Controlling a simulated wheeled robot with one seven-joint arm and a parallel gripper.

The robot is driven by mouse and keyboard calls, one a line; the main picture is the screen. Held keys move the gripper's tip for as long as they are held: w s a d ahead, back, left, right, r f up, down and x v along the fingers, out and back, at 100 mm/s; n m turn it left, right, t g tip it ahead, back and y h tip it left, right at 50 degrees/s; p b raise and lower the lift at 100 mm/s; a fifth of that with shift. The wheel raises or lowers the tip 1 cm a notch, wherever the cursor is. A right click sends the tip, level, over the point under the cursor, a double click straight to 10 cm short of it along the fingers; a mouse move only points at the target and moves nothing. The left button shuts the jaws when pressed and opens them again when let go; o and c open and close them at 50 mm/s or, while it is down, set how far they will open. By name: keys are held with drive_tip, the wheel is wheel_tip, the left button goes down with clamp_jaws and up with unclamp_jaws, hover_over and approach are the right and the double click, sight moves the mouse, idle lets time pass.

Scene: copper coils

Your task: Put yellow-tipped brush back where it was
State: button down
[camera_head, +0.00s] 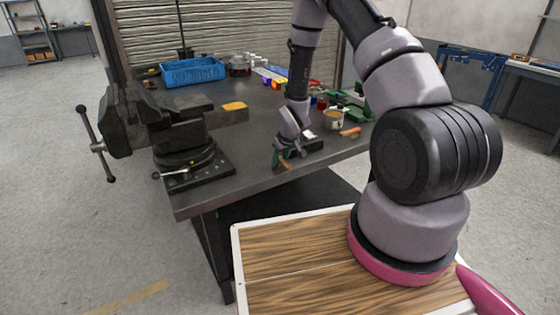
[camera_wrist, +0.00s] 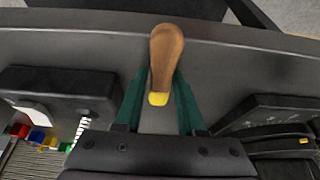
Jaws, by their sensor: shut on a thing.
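The yellow-tipped brush shows in the wrist view as a brown wooden handle (camera_wrist: 167,50) with a yellow tip (camera_wrist: 159,99). My gripper (camera_wrist: 161,82) has green fingers shut on the brush, one on each side of it. In the head view my gripper (camera_head: 284,158) is low over the front part of the dark workbench (camera_head: 235,185), between the vise and a small black block. The brush is too small and covered there to make out clearly. I cannot tell whether it touches the bench.
A large black vise (camera_head: 165,125) stands to the left, its base (camera_wrist: 275,115) at right in the wrist view. A black block (camera_wrist: 60,90) lies on the other side. A blue crate (camera_head: 192,72), a cup (camera_head: 334,120) and an orange-brown piece (camera_head: 350,132) are on the bench.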

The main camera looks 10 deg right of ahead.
drive_tip(key=c, duration=0.5)
unclamp_jaws()
drive_tip(key=shift+f, duration=0.15)
